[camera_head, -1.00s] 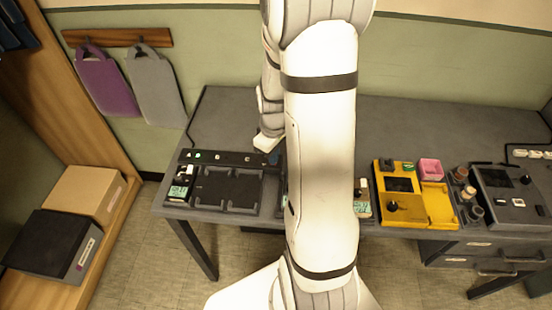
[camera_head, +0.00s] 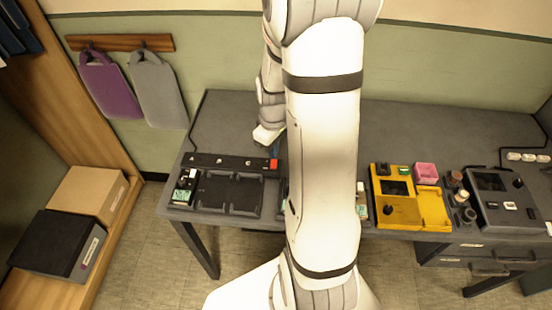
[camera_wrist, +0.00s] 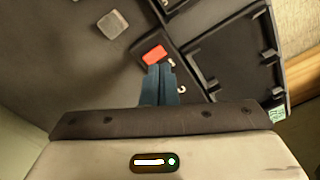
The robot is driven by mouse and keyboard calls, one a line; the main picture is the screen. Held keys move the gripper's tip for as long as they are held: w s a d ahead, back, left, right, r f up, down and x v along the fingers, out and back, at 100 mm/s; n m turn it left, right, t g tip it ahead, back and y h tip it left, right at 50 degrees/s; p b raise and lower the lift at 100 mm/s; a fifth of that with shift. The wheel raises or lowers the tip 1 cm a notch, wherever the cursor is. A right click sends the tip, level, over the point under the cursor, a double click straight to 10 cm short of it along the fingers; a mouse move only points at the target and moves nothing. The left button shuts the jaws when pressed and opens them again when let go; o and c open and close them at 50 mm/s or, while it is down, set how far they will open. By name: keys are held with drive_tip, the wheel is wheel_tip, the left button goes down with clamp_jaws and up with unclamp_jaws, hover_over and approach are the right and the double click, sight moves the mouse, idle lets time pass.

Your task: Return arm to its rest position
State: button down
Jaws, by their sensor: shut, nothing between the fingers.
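My gripper (camera_wrist: 160,70) shows in the wrist view with its two blue fingers together and nothing between them. Its tips are right by a red lit button (camera_wrist: 154,55) at the end of a dark strip; I cannot tell whether they touch it. In the head view my white arm stands over the desk, and the gripper (camera_head: 274,150) is mostly hidden behind the arm. The red button (camera_head: 273,164) shows there just below it.
A dark tray station (camera_head: 230,194) lies left of my arm on the grey desk (camera_head: 410,122). A yellow device (camera_head: 397,212), a pink box (camera_head: 426,172) and a dark console (camera_head: 500,205) stand to the right. A small grey block (camera_wrist: 112,25) lies beyond the strip. The desk's back is clear.

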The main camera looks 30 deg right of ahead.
drive_tip(key=shift+r+p, duration=0.45)
drive_tip(key=shift+r, duration=0.5)
drive_tip(key=s+a+r+m+t, duration=0.1)
drive_tip(key=s+a+r+m, duration=0.1)
drive_tip(key=s+a+r, duration=0.3)
drive_tip(key=s+a+r+m+t, duration=0.2)
drive_tip(key=s+a+r, duration=0.4)
drive_tip(key=r, duration=0.6)
drive_tip(key=shift+s+a+r+m, duration=0.2)
drive_tip(key=shift+s+m, duration=0.4)
drive_tip(key=shift+s, duration=0.05)
drive_tip(key=c, duration=2.2)
unclamp_jaws()
